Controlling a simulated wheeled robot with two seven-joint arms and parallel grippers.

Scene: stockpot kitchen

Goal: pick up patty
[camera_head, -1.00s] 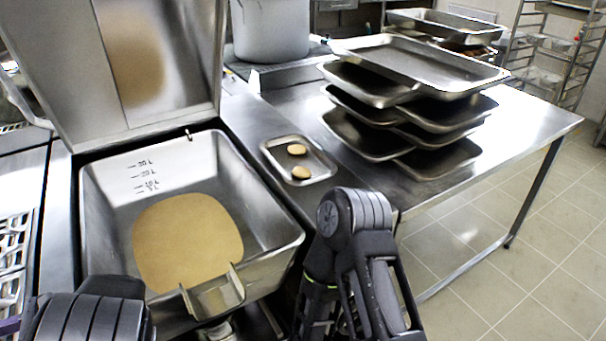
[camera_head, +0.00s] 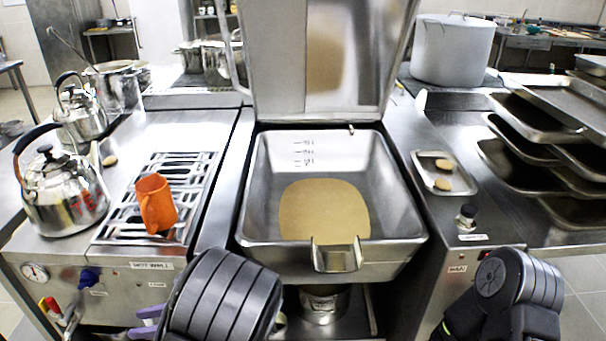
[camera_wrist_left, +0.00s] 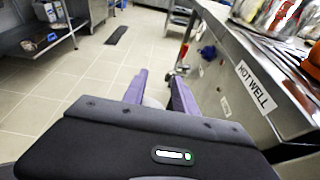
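Two round tan patties lie apart on a small metal tray (camera_head: 424,177) right of the large pan: a far patty (camera_head: 444,165) and a near patty (camera_head: 442,185). A similar small tan disc (camera_head: 109,160) lies on the left counter by the kettles. My left gripper (camera_head: 146,322) is low in front of the left counter, well away from the patties and partly hidden by my arm. In the left wrist view its purple fingers (camera_wrist_left: 158,80) are apart; a pale shape shows between them, unclear what. My right arm is at lower right; its gripper is out of view.
The open pan (camera_head: 400,215) holds a flat tan layer. An orange jug (camera_head: 156,203) stands on the grate, with a kettle (camera_head: 62,192) to its left. Stacked metal trays (camera_head: 545,125) stand at right.

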